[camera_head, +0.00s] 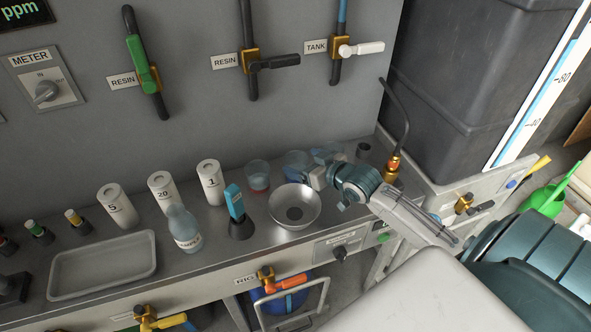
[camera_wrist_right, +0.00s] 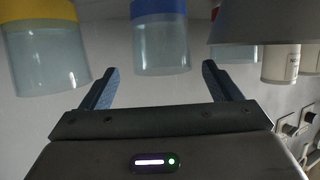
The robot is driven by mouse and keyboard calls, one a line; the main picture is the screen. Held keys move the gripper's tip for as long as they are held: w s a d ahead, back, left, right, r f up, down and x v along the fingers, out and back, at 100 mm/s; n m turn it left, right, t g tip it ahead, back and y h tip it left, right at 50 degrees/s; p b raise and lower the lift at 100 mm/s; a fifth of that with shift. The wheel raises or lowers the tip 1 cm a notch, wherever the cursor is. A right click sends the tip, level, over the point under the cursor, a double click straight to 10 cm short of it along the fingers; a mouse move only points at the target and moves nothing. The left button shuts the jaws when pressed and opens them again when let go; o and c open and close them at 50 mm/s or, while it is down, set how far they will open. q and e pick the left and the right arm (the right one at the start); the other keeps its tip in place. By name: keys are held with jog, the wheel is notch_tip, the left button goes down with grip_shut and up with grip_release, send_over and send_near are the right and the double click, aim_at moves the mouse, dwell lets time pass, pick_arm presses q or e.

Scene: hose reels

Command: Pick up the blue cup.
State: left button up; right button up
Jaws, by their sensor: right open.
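The blue cup (camera_head: 297,160) is a clear cup with a blue band, standing at the back of the metal counter. In the right wrist view the blue cup (camera_wrist_right: 160,42) appears ahead, centred between the fingers. My right gripper (camera_head: 317,168) is open, at the right of the cup and partly overlapping it in the head view. In the right wrist view the fingers of my right gripper (camera_wrist_right: 161,72) are spread with nothing between them at the near end. I cannot tell whether they touch the cup. My left gripper is out of view.
A red-based cup (camera_head: 258,176) stands left of the blue cup. A yellow-banded cup (camera_wrist_right: 45,50) is on the other side. A steel bowl (camera_head: 294,207) sits close in front. A blue-topped device (camera_head: 237,212), a bottle (camera_head: 184,230) and white canisters (camera_head: 211,183) stand further left.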

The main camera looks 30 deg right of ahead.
aim_at(289, 157)
jog(key=shift+w+a+f, duration=0.15)
jog(key=shift+w, duration=0.4)
jog(key=x, duration=0.4)
jog(key=shift+a+p, duration=0.15)
jog(key=shift+p, duration=0.15)
jog(key=shift+w, duration=0.1)
jog(key=c, duration=1)
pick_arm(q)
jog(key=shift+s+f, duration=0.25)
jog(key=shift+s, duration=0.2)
pick_arm(e)
jog(key=shift+c, duration=0.4)
